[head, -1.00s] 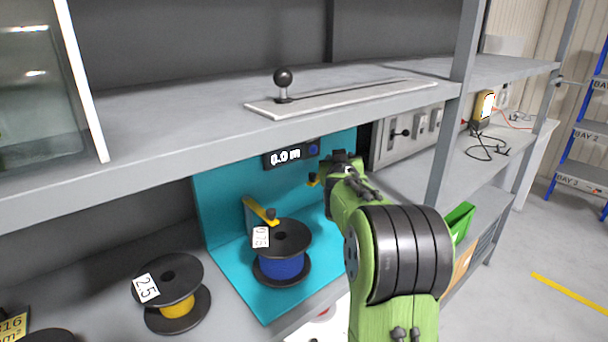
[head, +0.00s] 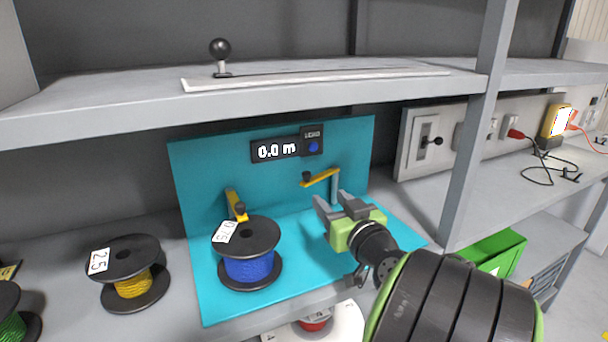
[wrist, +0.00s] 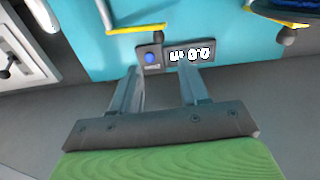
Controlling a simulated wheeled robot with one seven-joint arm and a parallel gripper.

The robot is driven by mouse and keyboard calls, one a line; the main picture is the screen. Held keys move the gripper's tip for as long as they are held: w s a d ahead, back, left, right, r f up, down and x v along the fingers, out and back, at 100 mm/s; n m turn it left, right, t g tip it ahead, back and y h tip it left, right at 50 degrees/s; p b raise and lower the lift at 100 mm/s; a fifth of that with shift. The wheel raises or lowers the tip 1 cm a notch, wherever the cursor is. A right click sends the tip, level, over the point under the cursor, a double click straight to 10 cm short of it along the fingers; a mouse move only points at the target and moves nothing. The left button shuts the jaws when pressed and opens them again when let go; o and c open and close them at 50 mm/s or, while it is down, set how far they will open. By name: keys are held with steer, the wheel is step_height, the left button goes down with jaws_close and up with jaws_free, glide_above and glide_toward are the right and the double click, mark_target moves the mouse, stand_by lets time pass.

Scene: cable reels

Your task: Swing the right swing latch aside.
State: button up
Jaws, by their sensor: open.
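The right swing latch is a yellow bar (head: 320,178) with a dark knob at its left end, on a grey post in front of the teal back panel. It also shows as a yellow bar (wrist: 137,29) at the top of the wrist view. The left swing latch (head: 236,204) stands behind the blue cable reel (head: 249,267). My green and grey gripper (head: 332,200) is open and empty, just below and in front of the right latch in the head view. In the wrist view its two fingers (wrist: 158,88) are apart, with the latch beyond them. I see no contact.
A display reading 0.0 m (head: 286,149) is on the teal panel (head: 215,165). A shelf (head: 130,105) with a black-knobbed lever (head: 220,50) runs above. A yellow reel (head: 132,285) stands left. A grey upright (head: 480,130) is at right.

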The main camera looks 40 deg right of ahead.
mark_target(309, 176)
steer(key=p+x, duration=0.2)
steer(key=x, duration=1.1)
steer(key=shift+w+d+p, duration=0.15)
steer(key=shift+w+p, duration=0.1)
steer(key=shift+p, duration=0.15)
steer(key=shift+c, duration=0.4)
jaws_close()
